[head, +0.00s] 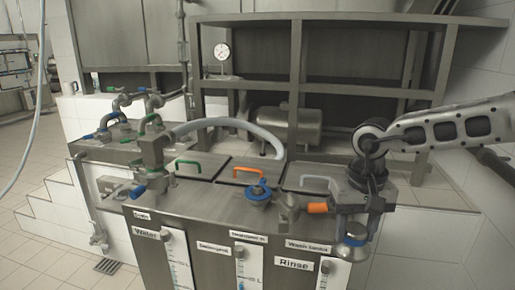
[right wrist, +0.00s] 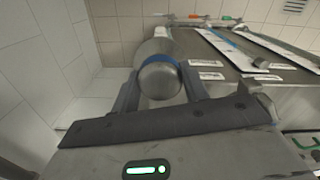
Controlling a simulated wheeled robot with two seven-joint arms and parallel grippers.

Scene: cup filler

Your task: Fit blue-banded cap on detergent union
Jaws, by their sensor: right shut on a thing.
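The blue-banded cap (head: 354,241) is a round metal piece with a blue ring. My right gripper (head: 355,229) is shut on it and holds it past the right end of the steel counter. In the right wrist view the cap (right wrist: 160,80) sits between the two fingers (right wrist: 162,90), its blue band across its far side. A blue-ringed metal fitting (head: 258,193) stands on the counter above the middle, detergent-side gauge; I cannot tell for sure that it is the detergent union. The cap is apart from it. My left gripper is out of view.
Lids with green, orange and white handles lie behind. A grey hose (head: 262,137) arches over the back. Blue-handled piping (head: 150,160) stands at left.

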